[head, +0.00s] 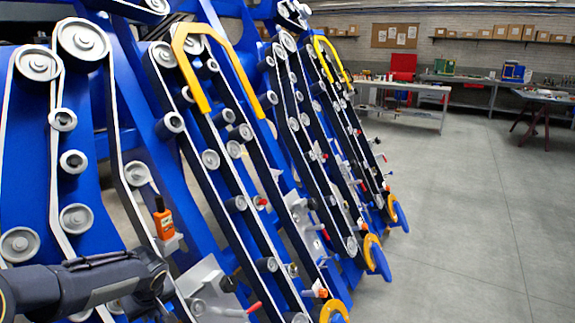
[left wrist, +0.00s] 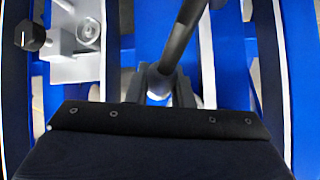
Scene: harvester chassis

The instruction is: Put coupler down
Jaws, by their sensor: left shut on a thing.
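My left gripper (left wrist: 160,92) is shut on the lower end of a dark grey rod (left wrist: 186,28) in the left wrist view. The rod runs up and to the right, out of the frame. It looks like the coupler's lever, but its far end is hidden. In the head view my left arm comes in at the bottom left, and the gripper (head: 160,280) is close to the blue chassis (head: 88,222). Its fingertips are hard to make out there. My right gripper is in neither view.
A grey metal bracket with a black knob (left wrist: 30,36) stands to the left of the rod. Belts and pulleys (head: 76,217) cover the chassis. An orange handheld device (head: 163,219) sits above my gripper. Workbenches (head: 405,88) stand at the back. The floor (head: 470,230) at right is clear.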

